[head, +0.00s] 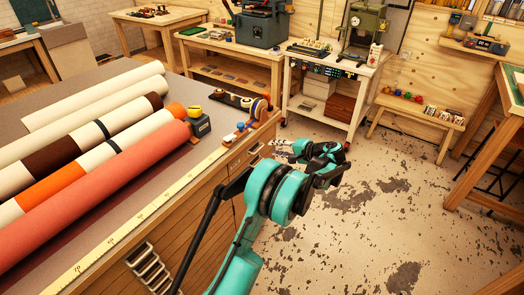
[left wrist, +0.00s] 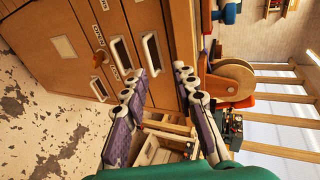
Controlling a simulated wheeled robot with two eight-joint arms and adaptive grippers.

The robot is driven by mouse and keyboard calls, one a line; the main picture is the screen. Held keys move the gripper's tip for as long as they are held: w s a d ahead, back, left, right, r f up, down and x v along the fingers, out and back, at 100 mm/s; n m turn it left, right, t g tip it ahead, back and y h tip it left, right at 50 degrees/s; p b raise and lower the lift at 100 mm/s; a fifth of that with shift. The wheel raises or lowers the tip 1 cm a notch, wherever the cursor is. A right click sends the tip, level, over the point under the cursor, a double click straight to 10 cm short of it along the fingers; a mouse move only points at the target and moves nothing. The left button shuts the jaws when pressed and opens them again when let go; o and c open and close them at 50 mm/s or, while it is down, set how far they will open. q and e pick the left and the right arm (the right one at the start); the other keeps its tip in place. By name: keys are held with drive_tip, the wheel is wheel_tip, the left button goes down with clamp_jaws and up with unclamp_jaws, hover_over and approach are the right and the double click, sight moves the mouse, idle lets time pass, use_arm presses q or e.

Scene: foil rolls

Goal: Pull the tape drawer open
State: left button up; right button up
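The wooden cabinet (left wrist: 70,55) under the bench top has several drawer fronts with dark, light-rimmed pull handles. Small labels sit beside some handles in the left wrist view, but I cannot read which is the tape drawer. My left gripper (left wrist: 160,73) is open, its two purple-padded fingers apart and nothing visible between them. One handle (left wrist: 152,52) is just past the fingertips; I cannot tell whether they touch it. In the head view my left gripper (head: 285,147) is beside the far end of the cabinet front. The drawers near it look closed. My right gripper is not in view.
Large rolls (head: 100,190) lie across the bench top, with a yellow ruler strip (head: 125,227) along its edge. A yellow tape measure (head: 198,122) and wooden-wheeled items (head: 259,108) stand near the corner. The floor (head: 360,215) right of the cabinet is clear.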

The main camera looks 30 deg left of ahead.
use_arm(q)
drive_tip(key=w+a+f+g+y+b, duration=0.1)
drive_tip(key=w+a+f+y+b, duration=0.1)
drive_tip(key=a+f, duration=0.4)
drive_tip(key=shift+w+a+f+n+y+b, duration=0.3)
drive_tip(key=shift+w+a+f, duration=0.05)
drive_tip(key=shift+a, duration=0.85)
clamp_jaws()
